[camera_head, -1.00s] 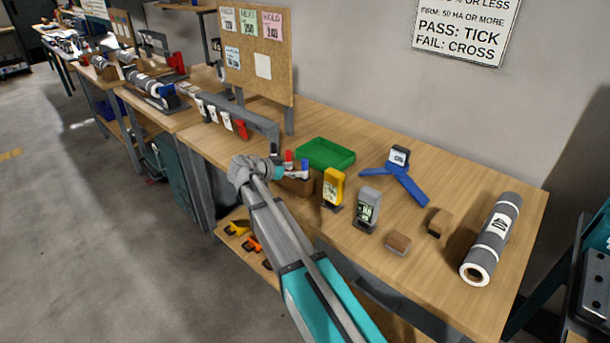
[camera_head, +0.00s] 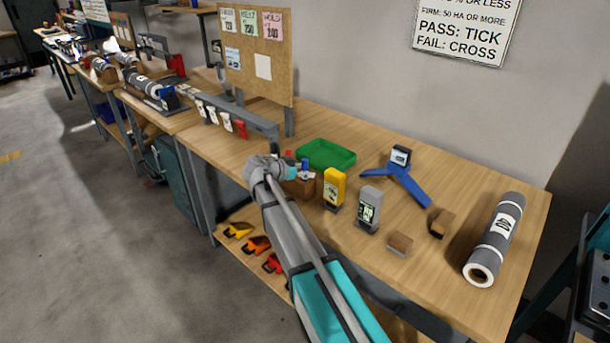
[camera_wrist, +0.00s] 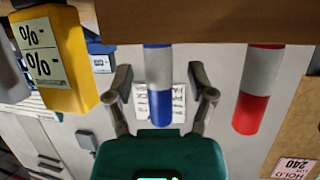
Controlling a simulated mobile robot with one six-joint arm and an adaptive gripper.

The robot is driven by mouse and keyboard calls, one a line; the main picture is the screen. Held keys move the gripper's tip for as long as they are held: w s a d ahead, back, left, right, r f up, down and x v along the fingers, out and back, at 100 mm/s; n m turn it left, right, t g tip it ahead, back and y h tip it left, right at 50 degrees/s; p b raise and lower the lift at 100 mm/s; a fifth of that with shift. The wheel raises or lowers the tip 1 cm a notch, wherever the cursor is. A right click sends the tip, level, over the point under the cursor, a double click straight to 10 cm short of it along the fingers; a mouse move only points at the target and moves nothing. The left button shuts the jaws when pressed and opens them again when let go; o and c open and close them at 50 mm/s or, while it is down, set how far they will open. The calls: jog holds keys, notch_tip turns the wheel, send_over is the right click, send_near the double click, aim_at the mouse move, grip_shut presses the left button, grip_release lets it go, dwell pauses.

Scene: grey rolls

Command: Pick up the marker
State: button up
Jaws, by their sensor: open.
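A blue-capped marker (camera_wrist: 158,95) with a pale body stands in the wooden block (camera_wrist: 215,20), which is at the top of the upside-down wrist view. A red-capped marker (camera_wrist: 251,112) stands in the same block, to the right there. My gripper (camera_wrist: 160,85) is open, one finger on each side of the blue marker with gaps visible; nothing is gripped. In the head view the blue cap (camera_head: 305,164) and the red cap (camera_head: 288,154) show just beyond my gripper (camera_head: 287,171), whose fingers are partly hidden. The block (camera_head: 302,187) is partly covered by my wrist.
A yellow device (camera_head: 334,187) and a grey one (camera_head: 368,208) stand right of the block. A green tray (camera_head: 326,154) lies behind it. A pinboard (camera_head: 262,85) stands behind.

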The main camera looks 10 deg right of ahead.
grip_shut()
jog(key=shift+r, duration=0.15)
dwell(0.4)
notch_tip(320, 180, up, 10)
jog(key=p, duration=1)
dwell(0.4)
jog(key=c, duration=0.7)
grip_release()
jog(key=shift+c, duration=0.2)
grip_shut()
